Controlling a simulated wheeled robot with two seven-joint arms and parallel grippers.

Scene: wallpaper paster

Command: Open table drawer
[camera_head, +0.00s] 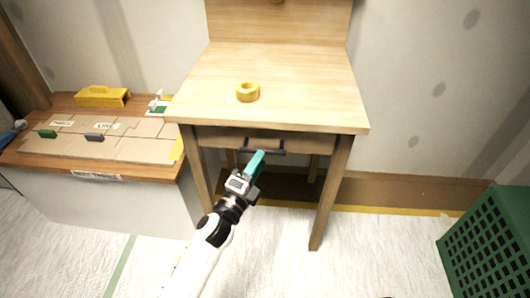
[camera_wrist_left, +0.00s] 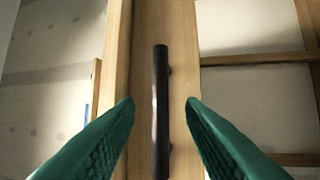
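The wooden table (camera_head: 285,82) stands against the wall in the head view. Its drawer (camera_head: 315,143) is under the top and looks closed. A black bar handle (camera_head: 268,149) is on the drawer front. My left gripper (camera_head: 257,160) is at the handle, coming from below left. In the left wrist view its green fingers (camera_wrist_left: 160,105) are apart, with the black handle (camera_wrist_left: 161,110) seen between them and a gap on either side. I cannot tell if the handle is fully within the fingertips. My right gripper is not in view.
A yellow tape roll (camera_head: 247,92) sits on the table top. A cabinet at left bears cardboard panels (camera_head: 98,137) and a yellow tool (camera_head: 102,96). A green crate (camera_head: 492,245) stands on the floor at right. Floor in front of the table is clear.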

